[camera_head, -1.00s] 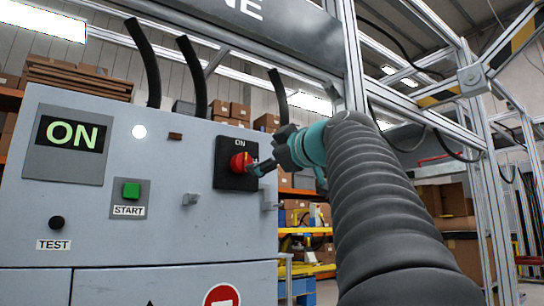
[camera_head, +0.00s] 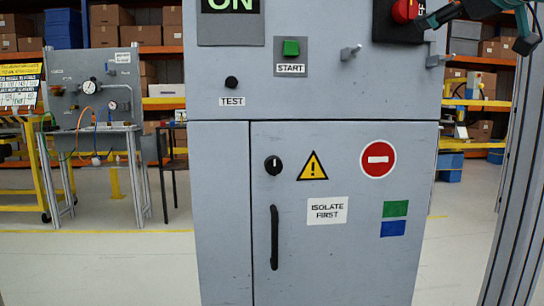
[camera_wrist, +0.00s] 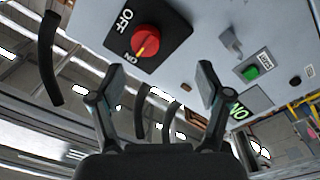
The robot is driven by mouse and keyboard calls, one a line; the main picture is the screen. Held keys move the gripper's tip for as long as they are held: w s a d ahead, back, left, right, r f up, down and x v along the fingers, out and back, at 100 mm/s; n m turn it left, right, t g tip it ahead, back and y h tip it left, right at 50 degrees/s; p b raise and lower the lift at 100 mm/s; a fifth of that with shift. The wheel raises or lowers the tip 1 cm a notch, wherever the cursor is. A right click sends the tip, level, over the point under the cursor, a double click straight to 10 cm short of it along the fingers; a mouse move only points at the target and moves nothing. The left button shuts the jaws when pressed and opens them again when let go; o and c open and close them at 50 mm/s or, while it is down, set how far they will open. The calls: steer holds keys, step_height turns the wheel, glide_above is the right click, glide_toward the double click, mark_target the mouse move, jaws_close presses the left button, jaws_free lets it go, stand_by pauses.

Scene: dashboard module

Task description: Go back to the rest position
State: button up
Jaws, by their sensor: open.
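My gripper (camera_wrist: 152,88) is open and empty in the wrist view, its two fingers spread apart. The red rotary switch (camera_wrist: 146,38) on its black plate lies beyond the fingertips, apart from them, with its yellow mark toward ON. In the head view the red switch (camera_head: 405,10) is at the top edge, and part of my gripper (camera_head: 437,18) shows just right of it. The grey control cabinet (camera_head: 222,160) fills the middle of the head view. Its display (camera_head: 230,5) reads ON, partly cut off.
The cabinet front carries a green START button (camera_head: 291,47), a black TEST button (camera_head: 231,82), small pegs (camera_head: 350,52) and a door handle (camera_head: 274,237). A metal frame post (camera_head: 510,200) stands at right. A gauge bench (camera_head: 95,100) stands at left. Floor beside the cabinet is clear.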

steer(key=s+a+f+m+g+p, duration=0.1)
steer(key=a+f+m+g+p, duration=0.3)
steer(key=f, duration=0.7)
steer(key=s+a+f+m+g+p, duration=0.1)
steer(key=a+f+m+g, duration=0.15)
steer(key=a+f, duration=0.7)
steer(key=s+f+g+p, duration=0.1)
steer(key=s+f+g, duration=0.1)
steer(key=s+f, duration=0.3)
steer(key=s+a+f+m+g+p, duration=0.1)
steer(key=s+f, duration=0.4)
steer(key=f, duration=0.9)
steer(key=s+a+f+m+g+p, duration=0.1)
steer(key=s+f+g+p, duration=0.1)
steer(key=s+f, duration=0.3)
step_height(320, 180, down, 4)
steer(key=shift+a+f+g+h+p, duration=0.2)
steer(key=shift+g+h+p, duration=0.15)
steer(key=shift+g, duration=0.3)
steer(key=shift+w, duration=0.1)
